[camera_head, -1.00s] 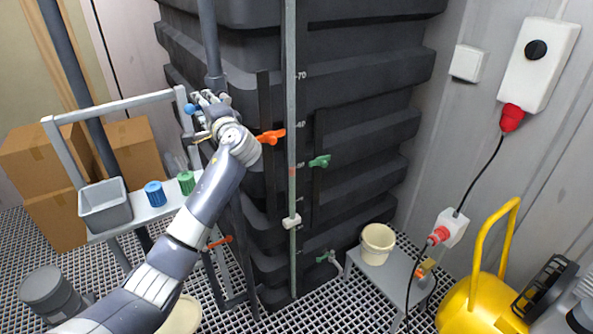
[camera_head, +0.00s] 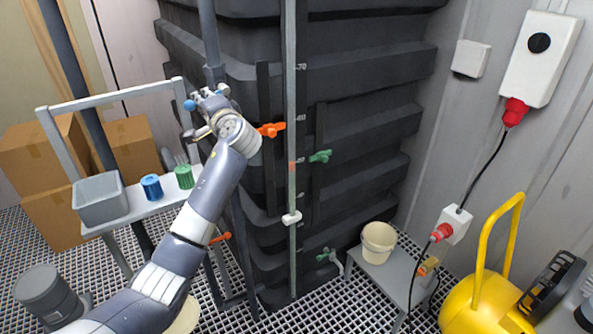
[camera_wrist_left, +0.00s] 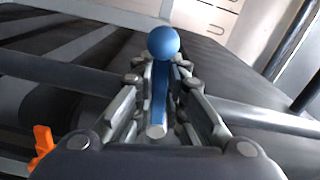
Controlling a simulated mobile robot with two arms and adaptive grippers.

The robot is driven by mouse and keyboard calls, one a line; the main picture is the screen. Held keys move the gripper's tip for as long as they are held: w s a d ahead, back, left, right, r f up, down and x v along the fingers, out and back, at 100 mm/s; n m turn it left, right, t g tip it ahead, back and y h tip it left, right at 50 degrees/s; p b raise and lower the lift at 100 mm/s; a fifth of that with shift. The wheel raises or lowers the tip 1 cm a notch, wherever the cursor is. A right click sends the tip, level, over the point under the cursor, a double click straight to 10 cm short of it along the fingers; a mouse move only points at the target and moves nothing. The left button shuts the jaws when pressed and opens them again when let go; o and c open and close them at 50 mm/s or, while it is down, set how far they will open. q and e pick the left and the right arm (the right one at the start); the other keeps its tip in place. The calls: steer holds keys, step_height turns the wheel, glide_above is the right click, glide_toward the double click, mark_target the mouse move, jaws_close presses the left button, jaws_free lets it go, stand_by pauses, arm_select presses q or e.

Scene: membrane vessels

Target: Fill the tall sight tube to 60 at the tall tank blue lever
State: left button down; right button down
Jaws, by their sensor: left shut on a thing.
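The tall dark ribbed tank (camera_head: 375,100) fills the middle of the head view. The tall sight tube (camera_head: 291,110) runs up its front corner beside a scale; the 70 mark is legible, lower numbers are blurred. A red band (camera_head: 292,166) shows on the tube; I cannot read the liquid level. My left gripper (camera_head: 202,103) is beside the vertical pipe, left of the tube. In the left wrist view, its fingers (camera_wrist_left: 160,105) are shut on the blue lever (camera_wrist_left: 160,90), whose round knob (camera_wrist_left: 164,43) sticks out beyond them. My right gripper is not in view.
Orange (camera_head: 271,129) and green (camera_head: 320,156) levers are on the tank front. A white block (camera_head: 291,218) sits low on the tube. A shelf with a grey bin (camera_head: 100,207) stands left. A bucket (camera_head: 378,240) and yellow machine (camera_head: 480,295) are right.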

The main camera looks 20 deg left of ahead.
arm_select(q)
steer(key=shift+w+d+f+n+b, duration=0.15)
steer(key=shift+f+n+b, duration=0.4)
steer(key=shift+n+b, duration=0.45)
steer(key=f+n+b, duration=0.1)
steer(key=n+b, duration=0.1)
steer(key=b, duration=0.2)
steer(key=w+d+f+n+b, duration=0.1)
steer(key=n+b, duration=0.2)
steer(key=b, duration=0.1)
steer(key=w+f+n+b, duration=0.1)
steer(key=n+b, duration=0.1)
steer(key=b, duration=0.1)
steer(key=shift+d+b, duration=0.3)
steer(key=shift+b, duration=0.1)
steer(key=n+b, duration=0.2)
steer(key=w+d+n+b, duration=0.1)
steer(key=n+b, duration=0.1)
steer(key=shift+w+d+f, duration=0.1)
steer(key=shift+w+f, duration=0.05)
steer(key=shift+f, duration=0.5)
stand_by(3.8)
